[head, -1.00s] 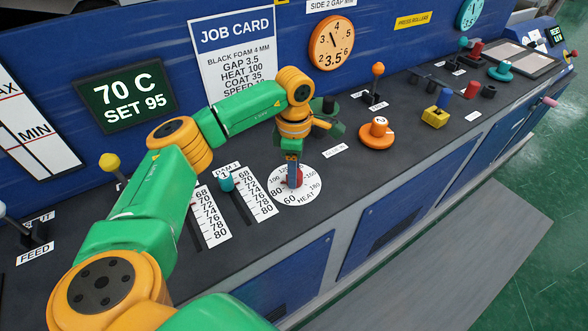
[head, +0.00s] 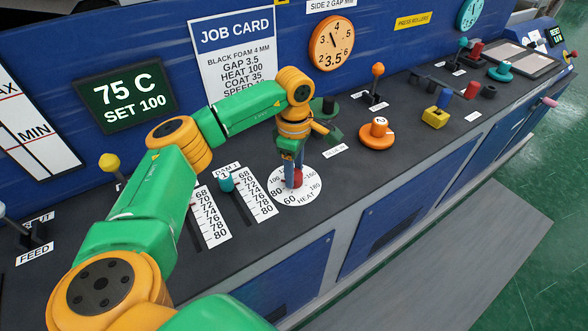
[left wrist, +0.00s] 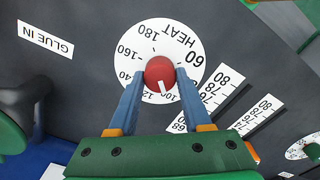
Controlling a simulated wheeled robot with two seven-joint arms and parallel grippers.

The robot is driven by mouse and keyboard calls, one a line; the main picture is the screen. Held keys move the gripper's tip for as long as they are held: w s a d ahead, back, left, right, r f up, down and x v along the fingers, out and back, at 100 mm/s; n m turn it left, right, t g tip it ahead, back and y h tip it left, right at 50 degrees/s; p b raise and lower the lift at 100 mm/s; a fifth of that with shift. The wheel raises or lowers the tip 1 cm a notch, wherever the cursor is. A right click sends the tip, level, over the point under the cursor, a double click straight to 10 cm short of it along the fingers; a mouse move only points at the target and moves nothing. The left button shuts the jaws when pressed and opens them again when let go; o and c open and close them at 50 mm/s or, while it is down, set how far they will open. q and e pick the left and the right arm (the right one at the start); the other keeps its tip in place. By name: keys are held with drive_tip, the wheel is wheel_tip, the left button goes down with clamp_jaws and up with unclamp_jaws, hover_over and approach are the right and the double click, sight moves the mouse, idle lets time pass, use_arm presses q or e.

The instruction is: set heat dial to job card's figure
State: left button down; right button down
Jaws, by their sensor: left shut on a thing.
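The heat dial (head: 310,190) is a white disc with figures round its rim and a red knob (left wrist: 160,72) at its middle. My left gripper (head: 293,176) is shut on the knob from above; in the left wrist view its two blue fingers (left wrist: 158,84) lie on either side of the knob. The knob's white pointer line stands at about the 100 mark. The job card (head: 236,62) on the blue panel reads HEAT 100. The green-black display (head: 125,96) reads 75 C and SET 100. My right gripper is not in view.
Slider scales (head: 210,217) lie left of the dial, with a teal slider knob (head: 226,182). An orange knob (head: 376,133) and a yellow block (head: 435,117) stand to the right. A dark green knob (left wrist: 20,110) shows beside my gripper in the left wrist view.

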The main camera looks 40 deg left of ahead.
use_arm(q)
drive_tip(key=shift+c, duration=1.7)
unclamp_jaws()
wheel_tip(320, 180, up, 7)
drive_tip(key=shift+r+b, duration=0.1)
drive_tip(key=shift+b, duration=0.45)
